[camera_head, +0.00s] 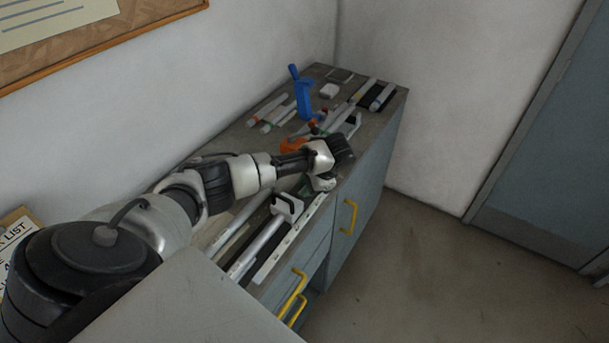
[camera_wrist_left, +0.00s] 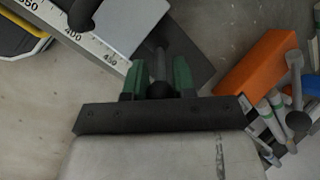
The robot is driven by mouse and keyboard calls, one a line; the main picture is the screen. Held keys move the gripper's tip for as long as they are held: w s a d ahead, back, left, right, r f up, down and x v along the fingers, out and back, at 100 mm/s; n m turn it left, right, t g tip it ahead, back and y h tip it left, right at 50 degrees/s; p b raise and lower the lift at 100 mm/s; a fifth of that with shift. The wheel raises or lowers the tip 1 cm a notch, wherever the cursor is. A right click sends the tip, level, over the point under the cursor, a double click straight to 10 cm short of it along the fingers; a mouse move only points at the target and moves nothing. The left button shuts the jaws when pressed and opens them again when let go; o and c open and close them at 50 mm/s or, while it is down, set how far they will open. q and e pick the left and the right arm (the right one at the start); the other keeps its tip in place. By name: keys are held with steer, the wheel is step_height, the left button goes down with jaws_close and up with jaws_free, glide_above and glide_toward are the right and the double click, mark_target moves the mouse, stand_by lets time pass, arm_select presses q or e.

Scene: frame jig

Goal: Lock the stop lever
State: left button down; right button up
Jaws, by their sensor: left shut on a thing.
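My left gripper (camera_wrist_left: 158,82) has green-padded fingers closed around the dark round knob of the stop lever (camera_wrist_left: 159,64). The lever's grey stem runs away from between the pads. A pale stop block (camera_wrist_left: 132,22) lies beside it, next to a ruler scale (camera_wrist_left: 98,44). In the head view my left gripper (camera_head: 306,189) is low over the front part of the bench top, and my wrist hides most of the lever there. My right gripper is in neither view.
A blue upright clamp (camera_head: 304,97) stands further back on the cabinet top. A white block with a dark handle (camera_head: 287,205) sits on the near rail.

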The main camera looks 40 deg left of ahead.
arm_select(q)
steer(key=shift+d+y, duration=0.2)
steer(key=shift+y, duration=0.1)
steer(key=shift+f, duration=0.1)
steer(key=c, duration=1.2)
jaws_free()
steer(key=shift+d, duration=0.1)
steer(key=b+v, duration=0.1)
steer(key=v, duration=0.9)
steer(key=shift+w+d+r, duration=0.1)
steer(key=shift+d+r, duration=0.15)
steer(key=shift+r, duration=0.05)
steer(key=shift+c, duration=0.2)
